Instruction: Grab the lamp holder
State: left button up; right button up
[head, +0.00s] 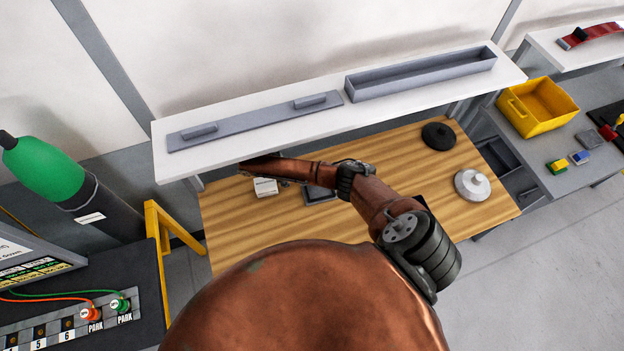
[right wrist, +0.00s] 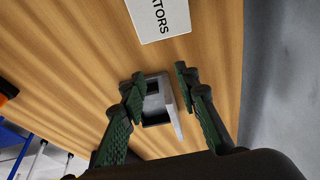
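The lamp holder (right wrist: 157,103) looks like a small grey metal bracket or box with a dark opening. In the right wrist view it sits over the wooden table, between the two green-padded fingers of my right gripper (right wrist: 158,84). The fingers are apart, one on each side of it; the left finger is very close to it, and I cannot tell whether it touches. In the head view my right arm reaches across the table, and its gripper end is largely hidden near the white shelf. My left gripper is not in view.
A white box (head: 265,187) lies on the wooden table (head: 425,180); its lettering shows in the right wrist view (right wrist: 160,17). A dark tray (head: 318,194) is beside my arm. A white shelf (head: 240,110) overhangs the table's back. Black and silver discs (head: 472,185) lie right.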

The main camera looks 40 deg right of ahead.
jog(key=s+d+p, duration=0.1)
jog(key=d, duration=0.2)
jog(key=s+d+p, duration=0.1)
jog(key=d, duration=0.2)
jog(key=s+d+p, duration=0.1)
jog(key=s+d, duration=0.1)
jog(key=d, duration=0.1)
jog(key=shift+s+d+r, duration=0.1)
jog(key=shift+d+r, duration=0.1)
jog(key=shift+d, duration=0.2)
jog(key=shift+s+d, duration=0.3)
jog(key=shift+d, duration=0.25)
jog(key=x, duration=0.4)
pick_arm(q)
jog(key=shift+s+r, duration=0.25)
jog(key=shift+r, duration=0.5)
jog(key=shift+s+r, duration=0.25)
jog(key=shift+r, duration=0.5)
pick_arm(e)
jog(key=shift+d+f, duration=0.1)
jog(key=shift+f, duration=0.5)
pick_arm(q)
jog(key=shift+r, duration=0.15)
pick_arm(e)
jog(key=shift+f, duration=0.25)
grip_shut()
